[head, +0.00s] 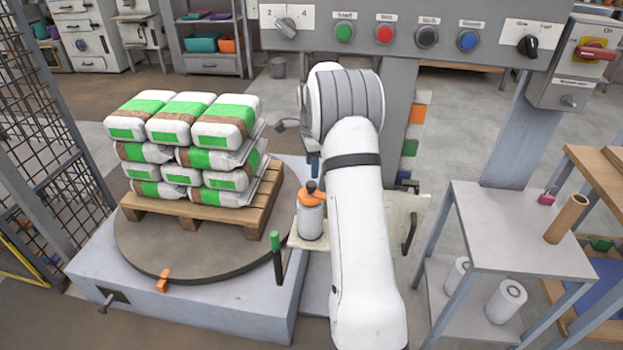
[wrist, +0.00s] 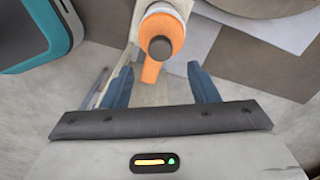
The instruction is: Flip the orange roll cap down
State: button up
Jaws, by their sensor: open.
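A white bottle (head: 311,220) with an orange top (head: 311,198) and a dark knob stands on a small pale ledge, left of my arm. In the wrist view an orange part (wrist: 151,68) with a dark round end lies ahead of and between my fingers; it looks like this bottle's top. My gripper (wrist: 160,67) has its two blue fingers spread, with nothing pinched. I cannot tell whether they touch the orange part. No part is clearly a roll cap; a small orange piece (head: 163,281) also sits at the turntable's front edge.
Stacked bags (head: 190,150) stand on a pallet (head: 205,210) on the round turntable (head: 140,252). A green-tipped lever (head: 277,255) rises near the bottle. A control panel (head: 460,45) hangs above. A grey table (head: 510,240) with a brown roll (head: 567,219) is at right.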

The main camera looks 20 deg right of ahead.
aim_at(312, 183)
notch_tip(312, 183, down, 7)
jog(key=shift+r+b, duration=0.1)
jog(key=shift+b, duration=0.75)
jog(key=shift+c, duration=0.4)
grip_shut()
